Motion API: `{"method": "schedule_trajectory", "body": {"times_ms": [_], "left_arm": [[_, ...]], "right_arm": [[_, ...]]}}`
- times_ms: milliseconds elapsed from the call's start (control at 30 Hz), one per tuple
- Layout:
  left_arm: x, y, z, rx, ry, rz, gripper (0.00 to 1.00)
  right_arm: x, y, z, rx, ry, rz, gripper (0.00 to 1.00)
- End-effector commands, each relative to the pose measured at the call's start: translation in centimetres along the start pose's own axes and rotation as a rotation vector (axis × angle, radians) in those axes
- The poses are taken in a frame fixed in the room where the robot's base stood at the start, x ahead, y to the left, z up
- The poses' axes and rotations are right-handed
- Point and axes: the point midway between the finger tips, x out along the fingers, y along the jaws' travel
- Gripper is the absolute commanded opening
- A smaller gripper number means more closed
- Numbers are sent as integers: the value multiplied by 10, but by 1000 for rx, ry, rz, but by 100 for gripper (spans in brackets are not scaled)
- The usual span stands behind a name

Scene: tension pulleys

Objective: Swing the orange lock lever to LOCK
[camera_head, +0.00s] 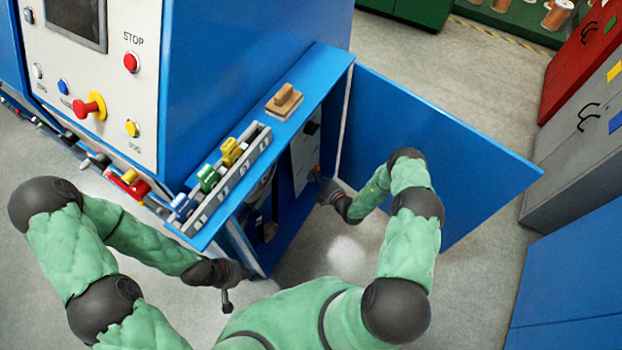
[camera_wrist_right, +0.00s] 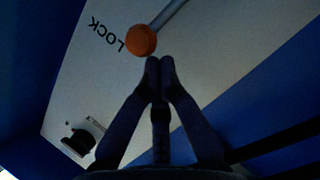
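The lock lever has an orange ball knob (camera_wrist_right: 141,40) on a grey rod (camera_wrist_right: 172,12) that runs to the upper right in the right wrist view. The knob is beside the printed word LOCK (camera_wrist_right: 106,35) on a pale panel. In the head view the knob is a tiny orange spot (camera_head: 316,168) inside the open cabinet. My right gripper (camera_wrist_right: 160,63) has its fingertips together, right by the knob, with nothing seen between them; whether they touch it I cannot tell. My left gripper (camera_head: 227,298) hangs in front of the cabinet, away from the lever; its fingers are too small to read.
A black knob (camera_wrist_right: 78,142) sits on the same pale panel. Blue, green and yellow pieces stand in a rack (camera_head: 232,180) on the cabinet top, near a wooden block (camera_head: 284,101).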

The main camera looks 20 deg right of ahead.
Motion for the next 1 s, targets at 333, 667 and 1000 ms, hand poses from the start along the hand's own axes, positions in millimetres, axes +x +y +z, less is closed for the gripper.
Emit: {"method": "schedule_trajectory", "body": {"times_ms": [333,667,1000], "left_arm": [[8,-3,0,0,0,0,0],[12,-4,0,0,0,0,0],[13,-4,0,0,0,0,0]], "right_arm": [[10,13,21,235,0,-111,0],[15,16,31,243,1,-114,0],[16,17,32,242,1,-114,0]]}}
